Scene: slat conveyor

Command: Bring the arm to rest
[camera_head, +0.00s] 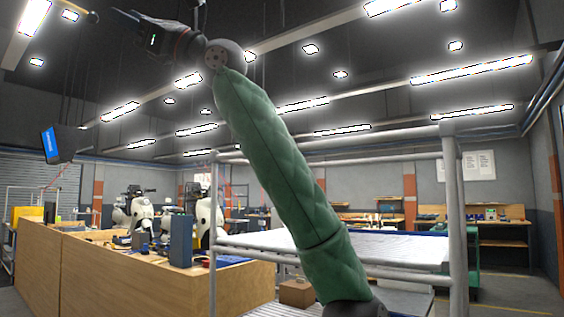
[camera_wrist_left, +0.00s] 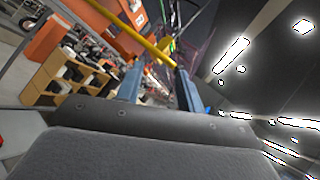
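My left arm, in a green quilted sleeve (camera_head: 285,170), rises from the bottom of the head view toward the upper left. My left gripper (camera_head: 108,13) is at its end, high near the ceiling and tilted up and left. In the left wrist view, the two blue-grey fingers of the left gripper (camera_wrist_left: 159,75) stand apart with nothing held between them. The gripper is open and touches nothing that I can see. My right gripper is in neither view.
A grey metal frame (camera_head: 455,200) stands around a pale conveyor surface (camera_head: 400,250) behind the arm. A cardboard box (camera_head: 296,292) is low beside it. Wooden counters (camera_head: 130,275) stand at left. A hanging screen (camera_head: 58,144) is below and left of the gripper.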

